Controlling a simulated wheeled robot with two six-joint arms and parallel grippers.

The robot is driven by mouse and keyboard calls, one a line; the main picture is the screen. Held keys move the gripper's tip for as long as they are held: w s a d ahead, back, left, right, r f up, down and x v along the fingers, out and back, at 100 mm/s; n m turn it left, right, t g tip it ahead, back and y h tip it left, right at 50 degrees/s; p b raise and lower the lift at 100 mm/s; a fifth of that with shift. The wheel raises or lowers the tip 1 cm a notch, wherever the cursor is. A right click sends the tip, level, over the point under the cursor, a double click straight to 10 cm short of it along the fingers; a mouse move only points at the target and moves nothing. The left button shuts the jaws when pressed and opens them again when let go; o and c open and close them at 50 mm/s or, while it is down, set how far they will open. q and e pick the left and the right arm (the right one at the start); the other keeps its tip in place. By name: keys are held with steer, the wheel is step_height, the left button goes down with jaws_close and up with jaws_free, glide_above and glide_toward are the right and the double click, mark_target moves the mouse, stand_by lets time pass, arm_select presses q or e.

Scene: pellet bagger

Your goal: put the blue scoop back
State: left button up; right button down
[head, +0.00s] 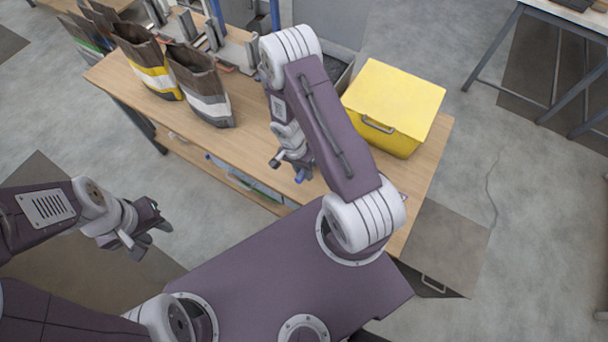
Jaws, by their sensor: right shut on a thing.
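My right gripper (288,167) is over the front edge of the wooden bench (258,152), below my bent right arm. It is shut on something. A small blue bit (301,176) shows at its fingers. This looks like part of the blue scoop, but most of it is hidden by the gripper and arm, so its tilt cannot be told. My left gripper (148,240) is at the left, out over the floor in front of the bench. Its fingers stand apart and it is empty. I cannot make out a holder for the scoop.
A yellow lidded box (395,100) stands on the bench's right part. Brown bags with a yellow band (153,78) and a white band (208,103) stand at the left. A grey bin (338,70) is partly hidden behind my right arm. Bare bench top lies between bags and arm.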

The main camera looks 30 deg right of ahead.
steer(key=x, duration=0.2)
steer(key=shift+w+a+f, duration=0.15)
steer(key=shift+f, duration=0.25)
steer(key=shift+w+f, duration=0.1)
steer(key=shift+f, duration=0.15)
steer(key=c, duration=1.2)
jaws_free()
steer(key=shift+o, duration=0.2)
